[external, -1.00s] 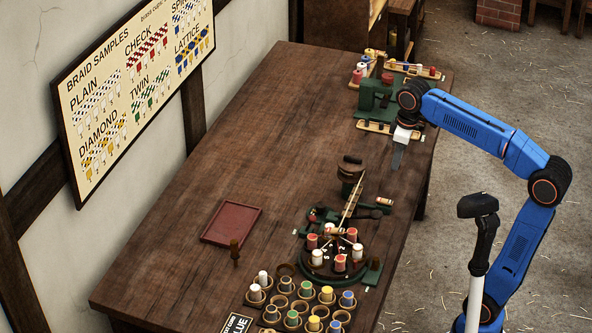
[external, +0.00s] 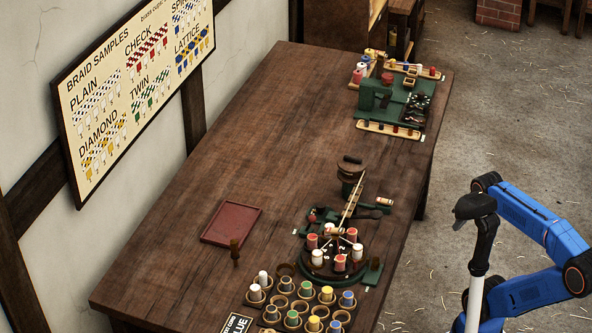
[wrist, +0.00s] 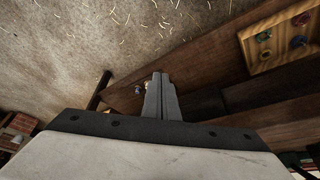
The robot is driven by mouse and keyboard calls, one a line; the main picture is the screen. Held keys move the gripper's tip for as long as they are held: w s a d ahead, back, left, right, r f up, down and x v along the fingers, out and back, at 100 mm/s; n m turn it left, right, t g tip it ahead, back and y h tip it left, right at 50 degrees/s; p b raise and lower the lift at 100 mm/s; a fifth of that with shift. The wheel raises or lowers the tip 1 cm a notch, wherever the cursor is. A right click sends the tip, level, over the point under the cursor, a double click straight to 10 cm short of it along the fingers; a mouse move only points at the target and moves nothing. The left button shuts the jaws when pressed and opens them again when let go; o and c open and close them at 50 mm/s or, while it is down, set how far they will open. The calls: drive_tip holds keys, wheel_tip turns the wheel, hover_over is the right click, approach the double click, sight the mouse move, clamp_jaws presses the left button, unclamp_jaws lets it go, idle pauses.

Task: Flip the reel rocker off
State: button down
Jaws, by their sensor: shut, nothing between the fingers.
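My gripper (wrist: 160,82) is shut and empty in the wrist view, its two grey fingers together. In the external view its fingers are not seen; my arm is folded at the right, clear of the table. A green machine (external: 375,95) on a green base stands at the far right end of the table, with dark parts (external: 416,106) on its right side. A second green-based machine with a round carrier of bobbins (external: 335,266) stands near the front right edge. I cannot make out which small part is the reel rocker, or its position.
The long wooden table (external: 260,140) is clear in its middle. A red tray (external: 231,223) lies at left centre. Several cups of coloured bobbins (external: 305,289) stand at the near end. In the wrist view, a light wooden tray (wrist: 284,40) holds coloured pieces. Floor lies right of the table.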

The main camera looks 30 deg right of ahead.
drive_tip(key=c, duration=2.2)
unclamp_jaws()
drive_tip(key=shift+s+d+f, duration=0.2)
drive_tip(key=shift+s+f, duration=0.1)
drive_tip(key=shift+f, duration=0.15)
drive_tip(key=o, duration=0.5)
drive_tip(key=shift+w+r, duration=0.1)
drive_tip(key=shift+o, duration=0.3)
drive_tip(key=w+a+r+n, duration=0.1)
drive_tip(key=w+a+r, duration=0.2)
drive_tip(key=r, duration=0.2)
drive_tip(key=w+a+r+n+g, duration=0.1)
drive_tip(key=w+a+r+n, duration=0.1)
drive_tip(key=r, duration=0.4)
drive_tip(key=w+a+r+n+g, duration=0.1)
drive_tip(key=w+a+r, duration=0.3)
drive_tip(key=w+r, duration=0.1)
drive_tip(key=shift+a+r+y, duration=0.15)
drive_tip(key=shift+r+y, duration=0.15)
drive_tip(key=shift+r, duration=0.1)
wheel_tip(320, 180, up, 11)
drive_tip(key=n+g, duration=0.3)
drive_tip(key=n, duration=0.2)
hover_over(385, 200)
wheel_tip(385, 200, down, 17)
drive_tip(key=shift+a+f, duration=0.1)
clamp_jaws()
